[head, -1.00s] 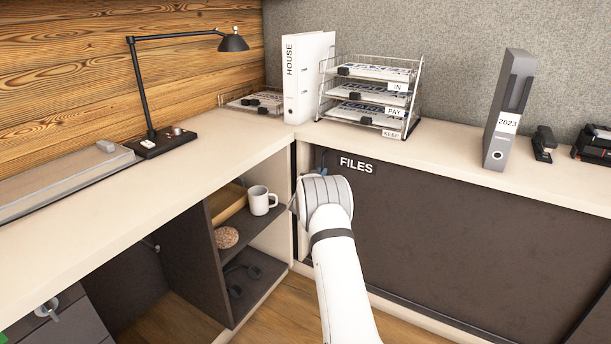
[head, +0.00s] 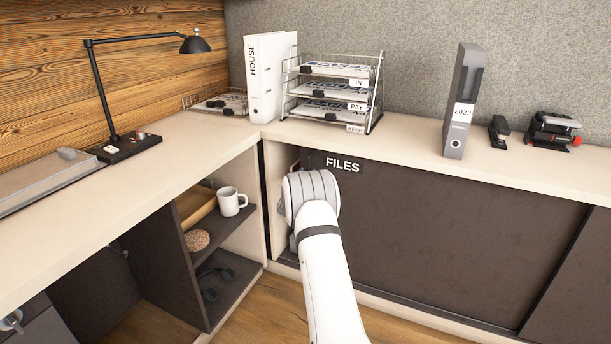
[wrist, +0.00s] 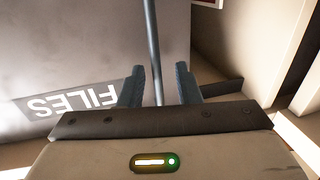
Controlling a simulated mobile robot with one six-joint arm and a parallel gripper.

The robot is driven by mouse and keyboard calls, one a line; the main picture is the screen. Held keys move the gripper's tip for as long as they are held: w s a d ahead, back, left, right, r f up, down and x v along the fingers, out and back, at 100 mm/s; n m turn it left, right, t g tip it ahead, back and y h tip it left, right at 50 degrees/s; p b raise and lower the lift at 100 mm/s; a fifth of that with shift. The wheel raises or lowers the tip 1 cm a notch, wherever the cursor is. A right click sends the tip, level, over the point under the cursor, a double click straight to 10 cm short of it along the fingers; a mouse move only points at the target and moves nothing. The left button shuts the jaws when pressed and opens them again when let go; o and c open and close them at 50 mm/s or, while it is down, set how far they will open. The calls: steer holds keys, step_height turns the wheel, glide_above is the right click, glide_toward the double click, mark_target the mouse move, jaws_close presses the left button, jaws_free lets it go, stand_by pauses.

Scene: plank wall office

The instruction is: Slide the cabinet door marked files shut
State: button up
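The dark cabinet door marked FILES (head: 430,235) stands under the right counter. Between its left edge and the pale cabinet frame (head: 263,215) is a narrow opening into the cabinet. My arm's white wrist covers the door's lower left edge in the head view. In the wrist view, my gripper (wrist: 161,82) has its two fingers spread on either side of an upright grey bar handle (wrist: 152,45). The FILES label (wrist: 72,103) appears upside down left of the fingers.
An open shelf with a white mug (head: 230,201) and a cork-coloured disc (head: 197,240) is left of the opening. Another dark panel (head: 580,290) is at far right. A letter tray rack (head: 333,92) and grey binder (head: 461,105) stand on the counter.

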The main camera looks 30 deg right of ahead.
steer(key=shift+a, duration=0.1)
steer(key=p+v, duration=0.2)
steer(key=v, duration=0.5)
steer(key=shift+s+a, duration=0.2)
steer(key=shift+s, duration=0.1)
